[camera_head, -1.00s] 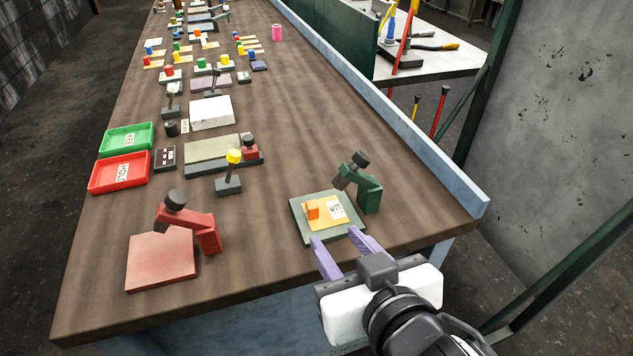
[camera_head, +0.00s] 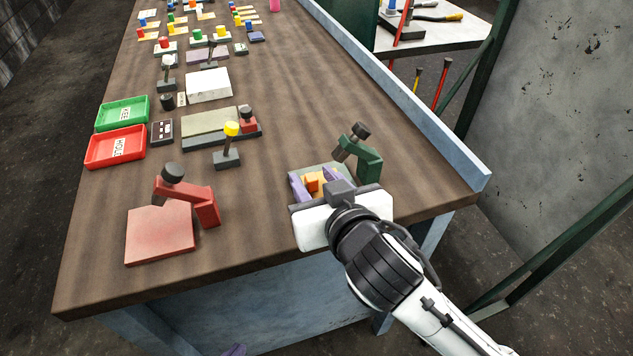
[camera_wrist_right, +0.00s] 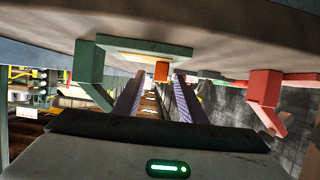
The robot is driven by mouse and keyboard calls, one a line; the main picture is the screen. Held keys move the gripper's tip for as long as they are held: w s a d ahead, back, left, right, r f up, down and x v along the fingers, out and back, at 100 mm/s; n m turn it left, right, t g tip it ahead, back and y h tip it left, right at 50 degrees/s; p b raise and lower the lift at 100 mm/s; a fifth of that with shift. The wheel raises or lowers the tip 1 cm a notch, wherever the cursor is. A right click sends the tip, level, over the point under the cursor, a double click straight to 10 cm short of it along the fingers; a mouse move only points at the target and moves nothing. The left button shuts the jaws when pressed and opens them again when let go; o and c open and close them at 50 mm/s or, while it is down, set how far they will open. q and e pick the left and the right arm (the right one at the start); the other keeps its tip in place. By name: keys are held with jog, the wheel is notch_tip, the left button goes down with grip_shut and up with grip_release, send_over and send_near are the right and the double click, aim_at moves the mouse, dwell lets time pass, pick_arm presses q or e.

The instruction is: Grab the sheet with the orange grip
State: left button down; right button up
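The orange grip (camera_head: 313,183) stands on a yellow-orange sheet lying on the green pad of a green press (camera_head: 366,162). In the right wrist view, which looks upside down, the orange grip (camera_wrist_right: 161,71) stands out from the pale sheet edge (camera_wrist_right: 140,57). My right gripper (camera_head: 315,180) is open, its purple fingers over the pad on either side of the orange grip. The right wrist view shows a gap between the grip and the fingers (camera_wrist_right: 157,78). My right gripper hides much of the sheet. Only a purple tip of my left gripper (camera_head: 235,350) shows at the bottom edge.
A red press (camera_head: 190,200) with a red pad stands at the left front. A yellow-knobbed lever (camera_head: 230,145) stands behind. Red (camera_head: 116,148) and green (camera_head: 122,113) trays lie at the left. A raised blue-grey ledge (camera_head: 425,120) runs along the right table edge.

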grip_shut()
jog(key=shift+r, duration=0.1)
